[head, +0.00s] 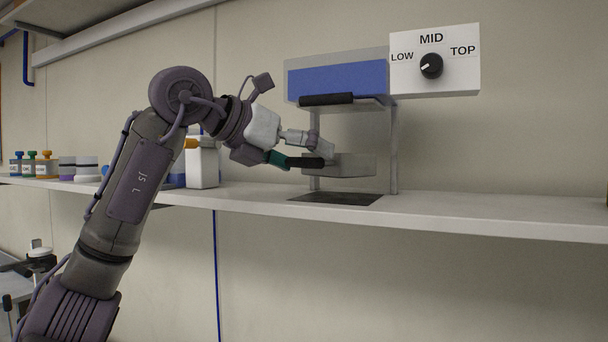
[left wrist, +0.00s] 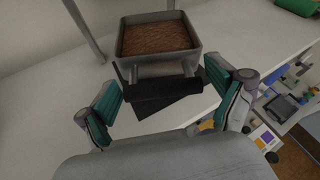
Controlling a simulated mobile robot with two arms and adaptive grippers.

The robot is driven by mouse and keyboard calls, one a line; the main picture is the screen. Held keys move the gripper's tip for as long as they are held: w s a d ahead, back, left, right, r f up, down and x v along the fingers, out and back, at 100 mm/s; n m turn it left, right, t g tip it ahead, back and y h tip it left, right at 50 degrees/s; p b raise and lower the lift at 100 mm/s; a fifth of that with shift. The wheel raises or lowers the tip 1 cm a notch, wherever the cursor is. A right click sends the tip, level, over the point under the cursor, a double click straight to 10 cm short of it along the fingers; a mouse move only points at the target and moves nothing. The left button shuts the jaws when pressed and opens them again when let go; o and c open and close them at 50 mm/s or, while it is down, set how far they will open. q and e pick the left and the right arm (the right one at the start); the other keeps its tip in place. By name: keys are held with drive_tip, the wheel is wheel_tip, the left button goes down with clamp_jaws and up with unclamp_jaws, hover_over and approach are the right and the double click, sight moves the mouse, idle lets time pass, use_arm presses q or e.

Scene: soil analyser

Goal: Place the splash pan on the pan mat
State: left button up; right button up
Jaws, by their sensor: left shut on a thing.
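The splash pan is a grey square pan (head: 352,165) with a black handle. In the left wrist view the pan (left wrist: 201,47) points away from me and has a brown, rough-looking inside. My left gripper (head: 323,154) is shut on the handle, its teal fingers on either side of it in the left wrist view (left wrist: 163,86). The pan is held level, a little above the dark pan mat (head: 337,198), which lies flat on the shelf under the analyser. A dark corner below the handle in the left wrist view looks like the mat (left wrist: 152,110). My right gripper is out of view.
The analyser (head: 335,80) stands over the mat on thin posts, with a black bar and a LOW-MID-TOP dial (head: 431,66). A white container (head: 203,165) and several capped bottles stand left on the shelf (head: 480,213).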

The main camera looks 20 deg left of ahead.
sight(302, 203)
use_arm(q)
drive_tip(key=shift+s+a+f, duration=0.1)
drive_tip(key=shift+f, duration=0.2)
wheel_tip(302, 203, down, 2)
drive_tip(key=shift+s+f, duration=0.1)
drive_tip(key=shift+f, duration=0.1)
drive_tip(key=shift+f+p, duration=0.15)
drive_tip(key=shift+p, duration=0.45)
drive_tip(key=shift+w+f, duration=0.15)
drive_tip(key=shift+w, duration=0.1)
drive_tip(key=shift+f, duration=0.1)
drive_tip(key=o, duration=1.2)
drive_tip(key=shift+s, duration=0.1)
